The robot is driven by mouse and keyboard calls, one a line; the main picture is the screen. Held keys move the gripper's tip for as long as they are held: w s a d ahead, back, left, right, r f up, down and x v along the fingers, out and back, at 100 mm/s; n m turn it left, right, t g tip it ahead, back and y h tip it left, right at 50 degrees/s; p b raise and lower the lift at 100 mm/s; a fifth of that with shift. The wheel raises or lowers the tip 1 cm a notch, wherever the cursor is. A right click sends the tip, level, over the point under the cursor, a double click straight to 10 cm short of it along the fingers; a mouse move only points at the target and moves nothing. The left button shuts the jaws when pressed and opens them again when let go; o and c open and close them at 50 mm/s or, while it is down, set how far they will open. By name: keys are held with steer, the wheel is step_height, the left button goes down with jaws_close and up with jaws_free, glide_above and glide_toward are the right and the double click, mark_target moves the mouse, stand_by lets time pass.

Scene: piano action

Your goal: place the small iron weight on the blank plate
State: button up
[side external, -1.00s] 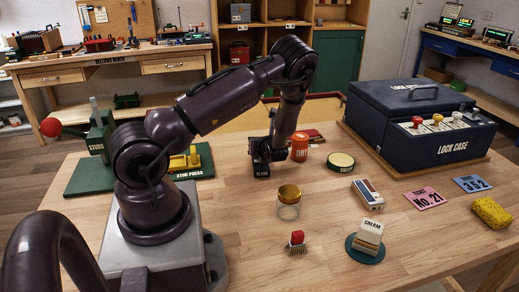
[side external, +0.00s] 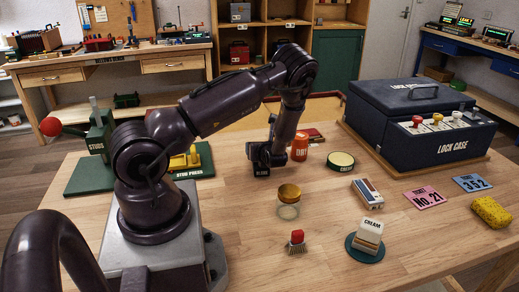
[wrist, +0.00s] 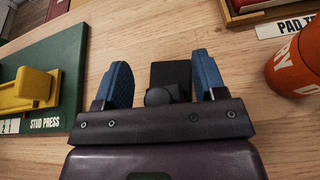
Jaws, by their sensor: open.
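A small dark block (side external: 261,170) with a pale label too small to read stands on the table, below and between my fingers. In the wrist view, a black flat square (wrist: 171,76) and a rounded dark grey knob (wrist: 157,96) show between the fingers; they look like the blank plate and the iron weight. The knob overlaps the square's near edge, and its lower part is hidden by my gripper's bar. I cannot tell whether it rests on the plate. My gripper (wrist: 162,75) is open, its blue fingers apart on either side. It is also in the side view (side external: 264,155).
An orange tin (side external: 299,147) stands close right of my gripper. The green stud press (side external: 95,165) is left. Table in front is partly clear.

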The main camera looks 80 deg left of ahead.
steer(key=v, duration=1.2)
steer(key=s+d+r+n+t+h, duration=0.3)
steer(key=d+r+n+h, duration=0.3)
steer(key=d+r+n, duration=0.3)
steer(key=s+d+r+n+t+h, duration=0.3)
steer(key=s+d+r+n+h, duration=0.3)
steer(key=d+r+n, duration=0.4)
steer(key=d+r+h, duration=0.1)
steer(key=d+r, duration=0.5)
steer(key=r, duration=0.2)
steer(key=shift+d+h, duration=0.2)
steer(key=shift+h, duration=0.1)
